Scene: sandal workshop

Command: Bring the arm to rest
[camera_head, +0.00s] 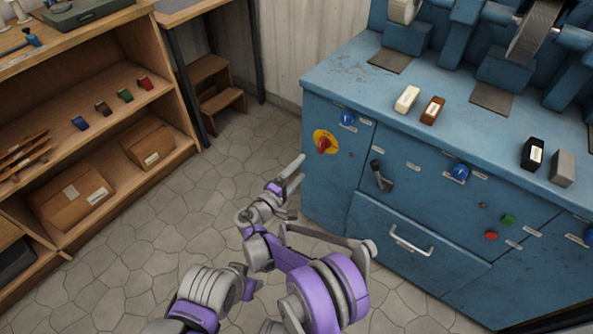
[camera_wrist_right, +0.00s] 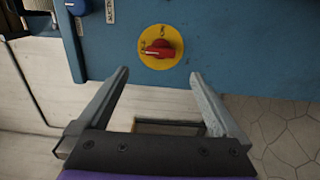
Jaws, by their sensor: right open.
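My right gripper (camera_head: 291,176) is raised in front of the left end of the blue machine cabinet (camera_head: 330,185). It also shows in the right wrist view (camera_wrist_right: 163,86), with its two fingers apart and nothing between them. Ahead of the fingers in that view is a red rotary knob (camera_wrist_right: 159,49) on a round yellow plate (camera_wrist_right: 147,59). The knob also shows in the head view (camera_head: 324,144), to the right of the gripper. The fingers look clear of the knob. My left gripper is not in view.
Several bars, cream (camera_head: 407,99), brown (camera_head: 432,110), black (camera_head: 532,154) and grey (camera_head: 563,168), stand on the cabinet top. A drawer handle (camera_head: 411,241) juts from its front. A wooden shelf (camera_head: 150,186) with boxes is at left. Stone floor (camera_head: 180,231) between is clear.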

